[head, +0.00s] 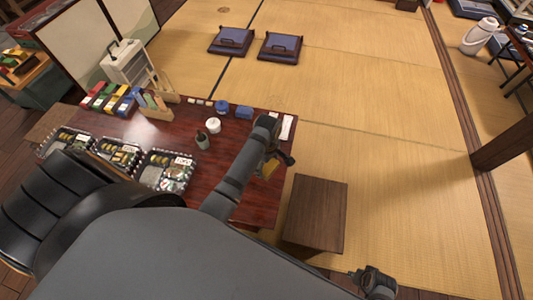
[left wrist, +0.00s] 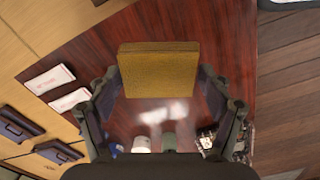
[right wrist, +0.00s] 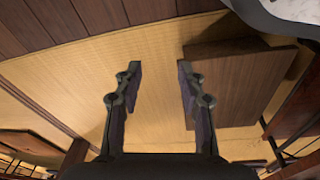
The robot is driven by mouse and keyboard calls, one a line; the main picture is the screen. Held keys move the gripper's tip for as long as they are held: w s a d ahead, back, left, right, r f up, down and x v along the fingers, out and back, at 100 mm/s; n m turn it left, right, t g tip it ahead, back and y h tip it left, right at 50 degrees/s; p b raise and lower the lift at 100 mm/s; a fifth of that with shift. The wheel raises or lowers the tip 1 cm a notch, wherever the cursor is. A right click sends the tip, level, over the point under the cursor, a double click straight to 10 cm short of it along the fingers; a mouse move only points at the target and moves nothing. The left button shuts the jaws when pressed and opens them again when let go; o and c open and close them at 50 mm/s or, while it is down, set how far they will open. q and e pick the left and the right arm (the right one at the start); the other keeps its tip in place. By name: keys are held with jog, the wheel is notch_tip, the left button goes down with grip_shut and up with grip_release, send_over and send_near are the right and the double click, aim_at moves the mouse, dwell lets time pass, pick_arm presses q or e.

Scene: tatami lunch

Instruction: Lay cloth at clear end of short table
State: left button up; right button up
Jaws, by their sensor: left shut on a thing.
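A folded mustard-yellow cloth (head: 270,169) is held in my left gripper (head: 277,158) above the near right part of the glossy dark red table (head: 228,185). In the left wrist view the cloth (left wrist: 158,70) spans between the two fingers, with the red tabletop (left wrist: 100,55) below it. The table's right end is mostly bare under the cloth. My right gripper (right wrist: 160,75) is open and empty, pointing at the tatami beside a small brown table (right wrist: 238,85). In the head view the small brown table (head: 316,205) is bare.
Bento boxes (head: 168,170), a dark pot (head: 202,141), a white lidded cup (head: 213,125) and blue containers (head: 243,112) occupy the rest of the red table. White packets (head: 287,127) lie at its far right corner. Two dark cushions (head: 279,47) lie on open tatami beyond.

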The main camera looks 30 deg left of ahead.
pick_arm(q)
jog(key=w+a+f+b, duration=0.1)
jog(key=w+f, duration=0.1)
jog(key=w+a+f+b, duration=0.2)
jog(key=w, duration=0.1)
jog(key=w+a+f+b, duration=0.1)
jog(key=w+f+b, duration=0.1)
jog(key=w+f, duration=0.1)
jog(key=shift+a, duration=0.3)
jog(key=shift+w+a+f+b, duration=0.15)
jog(key=shift+w+f+b, duration=0.15)
jog(key=shift+f, duration=0.15)
jog(key=shift+w+a+f, duration=0.1)
jog(key=shift+w+f, duration=0.05)
jog(key=shift+w, duration=0.05)
jog(key=shift+w+a+f+b, duration=0.1)
jog(key=shift+w+f+b, duration=0.1)
jog(key=shift+f+b, duration=0.1)
notch_tip(320, 180, down, 3)
jog(key=shift+r+b, duration=0.1)
jog(key=shift+b, duration=0.6)
pick_arm(e)
jog(key=w+a+r+t+y, duration=0.1)
jog(key=a+r, duration=0.4)
jog(key=r, duration=0.5)
jog(key=shift+w+r+t+y, duration=0.2)
jog(key=shift+w+t+y, duration=0.1)
jog(key=shift+w, duration=0.4)
